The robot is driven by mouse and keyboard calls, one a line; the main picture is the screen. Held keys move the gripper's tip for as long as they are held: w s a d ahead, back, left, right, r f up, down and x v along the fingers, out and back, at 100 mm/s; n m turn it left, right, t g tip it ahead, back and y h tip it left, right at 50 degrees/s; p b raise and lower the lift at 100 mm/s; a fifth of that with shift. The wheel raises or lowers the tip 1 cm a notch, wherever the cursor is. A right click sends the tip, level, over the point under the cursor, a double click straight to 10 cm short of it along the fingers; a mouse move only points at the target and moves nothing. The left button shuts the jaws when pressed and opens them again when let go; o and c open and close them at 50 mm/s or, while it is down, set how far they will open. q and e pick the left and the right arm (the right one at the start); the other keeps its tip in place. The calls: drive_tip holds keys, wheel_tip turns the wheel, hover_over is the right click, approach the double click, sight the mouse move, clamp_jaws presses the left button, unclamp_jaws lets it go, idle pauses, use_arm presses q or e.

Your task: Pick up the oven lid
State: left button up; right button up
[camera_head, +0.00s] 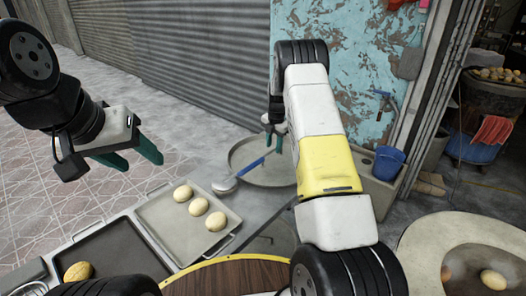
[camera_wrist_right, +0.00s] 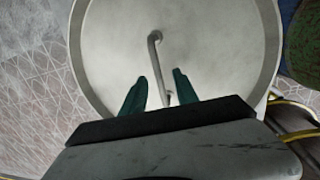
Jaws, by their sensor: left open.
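The oven lid (camera_head: 283,178) is a round grey disc with a raised rim, lying beyond the metal table in the head view. In the right wrist view the lid (camera_wrist_right: 112,50) fills the upper middle, with a thin bar handle (camera_wrist_right: 154,58) across its centre. My right gripper (camera_wrist_right: 160,82) is over the lid, its green fingers apart, one on each side of the handle's near end. In the head view my right gripper (camera_head: 275,128) is partly hidden by its arm. My left gripper (camera_head: 135,156) is open and empty at the left, away from the lid.
A ladle with a blue handle (camera_head: 252,165) lies by the lid. Trays with dough balls (camera_head: 184,235) stand at the front left. The round oven mouth (camera_head: 418,238) is at the lower right, with bread inside. A blue bucket (camera_head: 388,163) stands behind my right arm.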

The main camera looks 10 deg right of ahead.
sight(273, 150)
drive_tip(key=shift+w+a+f, duration=0.1)
drive_tip(key=shift+w+f, duration=0.1)
drive_tip(key=shift+f, duration=0.8)
drive_tip(key=shift+w+a+f, duration=0.1)
drive_tip(key=shift+w+f, duration=0.1)
drive_tip(key=shift+f, duration=0.75)
clamp_jaws()
drive_tip(key=shift+r, duration=0.1)
